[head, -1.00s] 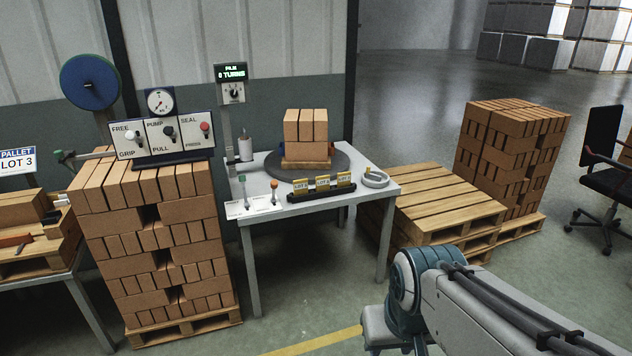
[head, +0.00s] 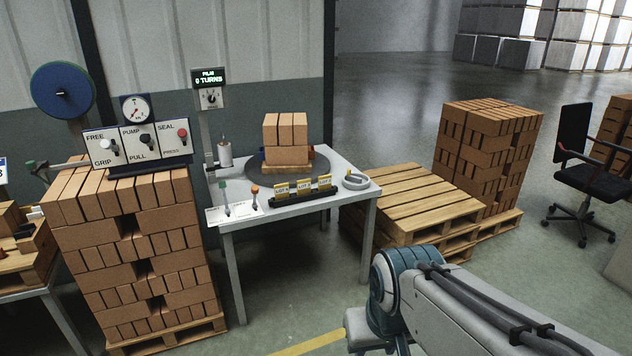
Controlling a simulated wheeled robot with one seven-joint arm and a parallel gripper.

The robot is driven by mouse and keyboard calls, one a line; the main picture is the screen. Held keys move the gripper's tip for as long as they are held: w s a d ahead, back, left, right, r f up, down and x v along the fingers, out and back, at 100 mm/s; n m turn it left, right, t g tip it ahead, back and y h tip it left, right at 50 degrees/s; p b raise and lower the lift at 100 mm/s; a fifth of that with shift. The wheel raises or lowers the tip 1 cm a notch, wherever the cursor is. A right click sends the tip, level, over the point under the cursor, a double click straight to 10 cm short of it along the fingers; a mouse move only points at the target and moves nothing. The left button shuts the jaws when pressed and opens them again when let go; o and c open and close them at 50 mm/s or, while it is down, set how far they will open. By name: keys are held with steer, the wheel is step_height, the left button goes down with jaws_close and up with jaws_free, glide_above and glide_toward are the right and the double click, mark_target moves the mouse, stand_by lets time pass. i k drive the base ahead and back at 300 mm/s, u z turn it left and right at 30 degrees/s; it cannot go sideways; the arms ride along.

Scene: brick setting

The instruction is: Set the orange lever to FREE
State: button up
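The orange lever (head: 255,191) is a short stick with an orange knob. It stands on a small white plate (head: 240,209) at the front left corner of the white table (head: 300,212). The plate's lettering is too small to read, so I cannot tell the lever's setting. The word FREE is legible on a separate wall-side panel (head: 107,161), above a white-knobbed switch (head: 107,146). My arm shows at the lower right, well apart from the lever. My gripper is out of view.
Lot cards in a black rack (head: 300,197), a grey ring (head: 355,181) and a turntable with bricks (head: 286,140) share the table. A tall brick stack (head: 130,260) stands left of it. Empty pallets (head: 415,200) stand at its right. Floor in front is open.

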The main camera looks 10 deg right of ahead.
mark_target(255, 188)
steer(key=u, duration=0.75)
steer(key=i, duration=2.15)
steer(key=z, duration=0.85)
